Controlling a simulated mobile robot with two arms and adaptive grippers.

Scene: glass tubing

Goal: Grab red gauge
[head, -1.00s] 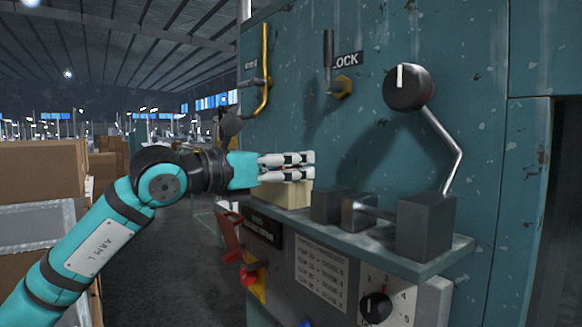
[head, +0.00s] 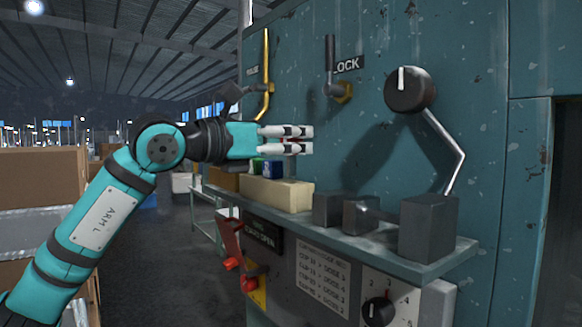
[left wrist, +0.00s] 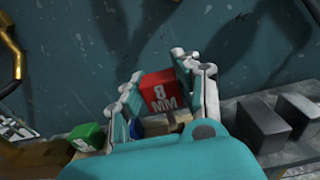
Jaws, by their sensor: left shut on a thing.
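The red gauge (left wrist: 161,90) is a small red block marked "8 MM" in white, seen in the left wrist view between the two fingers. My left gripper (left wrist: 168,84) is shut on it. In the head view my left gripper (head: 300,139) is above a pale yellow block on the machine's shelf, and only a sliver of red shows between its fingers. A green block (left wrist: 87,133) and a blue block (left wrist: 137,129) sit below and to the left in the left wrist view. My right gripper is not in view.
The shelf (head: 420,262) carries the pale yellow block (head: 277,194) and several dark grey blocks (head: 428,225). A black knob with a bent metal lever (head: 408,90), a "LOCK" handle (head: 331,60) and a yellow pipe (head: 266,75) stick out of the teal wall. Cardboard boxes (head: 40,180) stand at left.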

